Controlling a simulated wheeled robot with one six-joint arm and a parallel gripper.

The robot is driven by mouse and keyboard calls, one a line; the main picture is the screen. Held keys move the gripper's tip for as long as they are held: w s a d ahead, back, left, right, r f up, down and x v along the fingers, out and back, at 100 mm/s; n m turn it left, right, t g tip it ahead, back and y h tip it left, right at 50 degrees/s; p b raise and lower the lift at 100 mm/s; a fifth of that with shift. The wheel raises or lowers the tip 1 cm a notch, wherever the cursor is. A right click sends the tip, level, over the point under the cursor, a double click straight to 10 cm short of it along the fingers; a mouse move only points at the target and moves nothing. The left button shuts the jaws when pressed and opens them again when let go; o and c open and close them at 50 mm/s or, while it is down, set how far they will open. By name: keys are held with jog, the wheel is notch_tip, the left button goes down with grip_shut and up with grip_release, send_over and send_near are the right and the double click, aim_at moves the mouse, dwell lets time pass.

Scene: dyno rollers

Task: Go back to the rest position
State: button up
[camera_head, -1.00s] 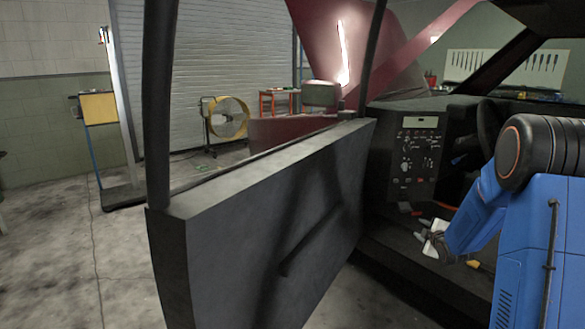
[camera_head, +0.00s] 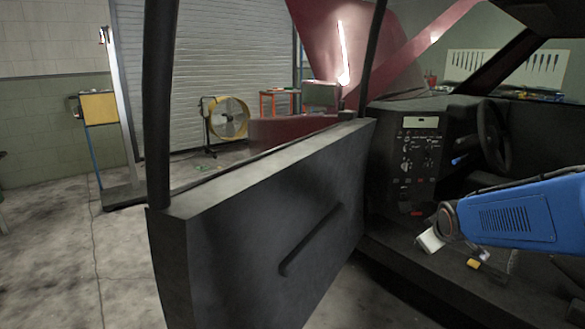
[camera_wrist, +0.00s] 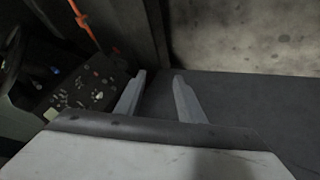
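My gripper (camera_wrist: 158,80) shows in the wrist view with two pale grey fingers standing apart and nothing between them. In the head view, my blue arm reaches in from the right, through the open doorway of the dark car. Its pale end (camera_head: 430,240) is low in the doorway, in front of the dashboard; the fingers cannot be made out there. In the wrist view, the control panel (camera_wrist: 88,90) is left of the fingers and a dark flat surface (camera_wrist: 250,100) lies to their right.
The open car door (camera_head: 270,240) stands left of my arm. The steering wheel (camera_head: 493,135) and centre console (camera_head: 415,160) are behind the arm. A small yellow item (camera_head: 473,263) lies near the sill. A yellow fan (camera_head: 226,118) stands far back.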

jog(key=s+a+m+g+y, duration=0.1)
jog(key=s+a, duration=0.3)
jog(key=s, duration=1.1)
jog(key=s+a+f+m+g+y, duration=0.1)
jog(key=s+a+m+g, duration=0.2)
jog(key=s, duration=1.2)
jog(key=shift+s+a+m, duration=0.15)
jog(key=shift+a+m, duration=0.65)
jog(key=shift+a, duration=0.45)
jog(key=shift+a, duration=0.15)
jog(key=shift+c, duration=0.5)
